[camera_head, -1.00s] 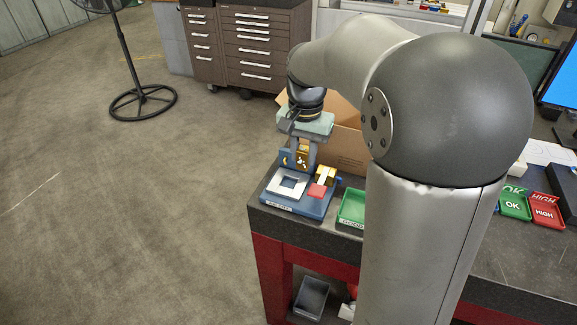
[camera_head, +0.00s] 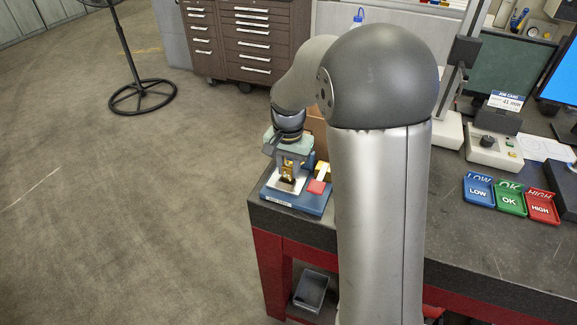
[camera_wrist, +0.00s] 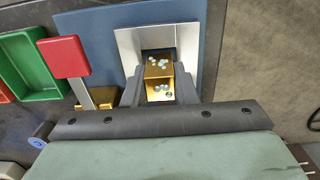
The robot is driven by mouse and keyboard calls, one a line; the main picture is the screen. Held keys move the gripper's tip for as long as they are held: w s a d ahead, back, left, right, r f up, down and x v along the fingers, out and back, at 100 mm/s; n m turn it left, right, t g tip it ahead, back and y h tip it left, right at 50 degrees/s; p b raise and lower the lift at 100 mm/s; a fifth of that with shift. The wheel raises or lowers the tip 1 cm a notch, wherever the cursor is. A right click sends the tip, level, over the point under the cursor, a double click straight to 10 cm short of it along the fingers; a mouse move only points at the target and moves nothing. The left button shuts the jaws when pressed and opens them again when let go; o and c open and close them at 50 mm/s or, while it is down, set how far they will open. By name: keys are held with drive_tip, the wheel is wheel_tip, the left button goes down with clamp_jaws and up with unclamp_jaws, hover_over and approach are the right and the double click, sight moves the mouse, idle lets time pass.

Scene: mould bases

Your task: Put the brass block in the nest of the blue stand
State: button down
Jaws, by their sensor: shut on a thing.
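The brass block (camera_wrist: 158,72), with small light dots on its faces, is between the two fingers of my gripper (camera_wrist: 160,88) in the wrist view. My gripper is shut on it. In the head view my gripper (camera_head: 289,178) is low over the blue stand (camera_head: 288,200), at the silver square frame (camera_head: 279,187) of its nest. The wrist view shows the frame (camera_wrist: 190,42) around a dark opening, partly covered by the block. I cannot tell whether the block is inside the opening or just above it. The blue stand also shows there (camera_wrist: 95,22).
A red-tipped lever (camera_wrist: 64,56) with a brass piece (camera_wrist: 95,100) stands beside the nest. A green tray (camera_wrist: 40,62) lies left of the stand in the wrist view. LOW, OK and HIGH trays (camera_head: 510,198) lie farther right on the bench. The bench edge is close to the stand.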

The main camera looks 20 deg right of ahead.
sight(289, 165)
drive_tip(key=shift+f, duration=0.2)
drive_tip(key=c, duration=1.2)
unclamp_jaws()
drive_tip(key=shift+o, duration=0.2)
wheel_tip(289, 165, up, 12)
drive_tip(key=s+f+n, duration=0.3)
drive_tip(key=s+f, duration=0.1)
drive_tip(key=s, duration=0.8)
drive_tip(key=s+f+n, duration=0.4)
drive_tip(key=s, duration=0.9)
drive_tip(key=shift+f+t+b, duration=0.25)
drive_tip(key=shift+t+b, duration=0.15)
drive_tip(key=shift+b, duration=0.05)
